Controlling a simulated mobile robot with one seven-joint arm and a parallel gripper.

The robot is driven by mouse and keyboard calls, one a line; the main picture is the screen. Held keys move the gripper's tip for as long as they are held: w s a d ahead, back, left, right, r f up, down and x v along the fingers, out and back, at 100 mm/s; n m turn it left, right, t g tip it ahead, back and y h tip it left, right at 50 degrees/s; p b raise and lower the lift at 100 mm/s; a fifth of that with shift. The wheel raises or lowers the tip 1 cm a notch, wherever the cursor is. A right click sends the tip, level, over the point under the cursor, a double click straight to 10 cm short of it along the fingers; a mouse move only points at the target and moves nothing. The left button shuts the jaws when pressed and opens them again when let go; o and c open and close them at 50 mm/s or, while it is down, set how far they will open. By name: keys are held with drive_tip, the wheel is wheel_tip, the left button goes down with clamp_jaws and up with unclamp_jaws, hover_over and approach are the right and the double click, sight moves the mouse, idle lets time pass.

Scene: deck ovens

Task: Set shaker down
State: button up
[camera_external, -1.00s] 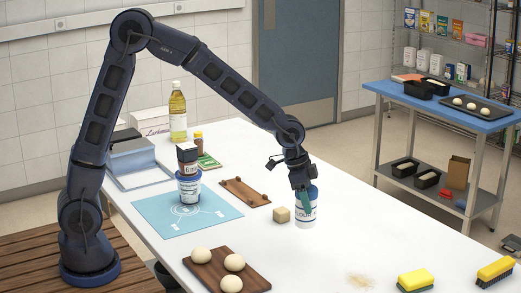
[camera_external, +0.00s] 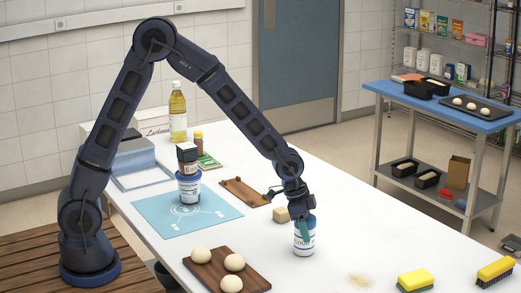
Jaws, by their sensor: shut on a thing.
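The shaker (camera_external: 303,243) is a white container with blue print and a blue top. It is upright on or just above the white table (camera_external: 345,230), right of the dough board; I cannot tell for sure whether its base touches. My gripper (camera_external: 305,228) points down and is shut on the shaker's upper part. The fingers cover part of its label and top.
A small tan block (camera_external: 281,215) is close behind the shaker. A wooden board with dough balls (camera_external: 215,270) lies to the left front. A blue mat (camera_external: 150,212) bears a stacked tub (camera_external: 188,187). A yellow sponge (camera_external: 415,280) and a brush (camera_external: 495,272) lie at the right front. Table around the shaker's right is clear.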

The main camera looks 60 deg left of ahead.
drive_tip(key=shift+f, duration=0.15)
drive_tip(key=o, duration=1.1)
